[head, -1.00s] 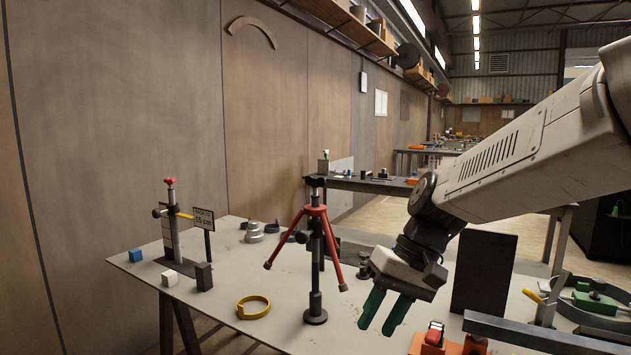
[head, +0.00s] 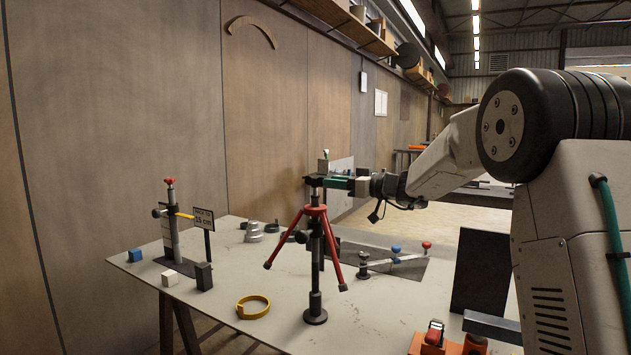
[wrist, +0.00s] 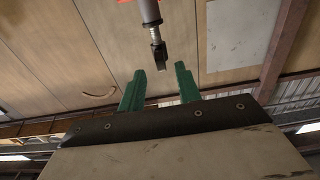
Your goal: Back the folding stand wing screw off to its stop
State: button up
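My gripper (head: 328,183) is level with the top piece, reaching in from the right. In the wrist view, my open green fingers (wrist: 160,70) point at the dark piece (wrist: 159,54) below a silver shaft; it lies between and at the tips. I cannot tell whether they touch it.
A gauge post (head: 172,230) with a red knob and a "15 cm" sign (head: 204,221) stand left. A yellow ring (head: 253,307), a white cube (head: 169,278), a black block (head: 204,276) and a dark upright panel (head: 480,271) are on the bench.

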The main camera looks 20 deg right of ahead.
aim_at(315, 185)
jog(key=x, duration=0.6)
jog(key=shift+w+a+f, duration=0.15)
jog(key=shift+w+a, duration=0.1)
jog(key=shift+a, duration=0.05)
grip_shut()
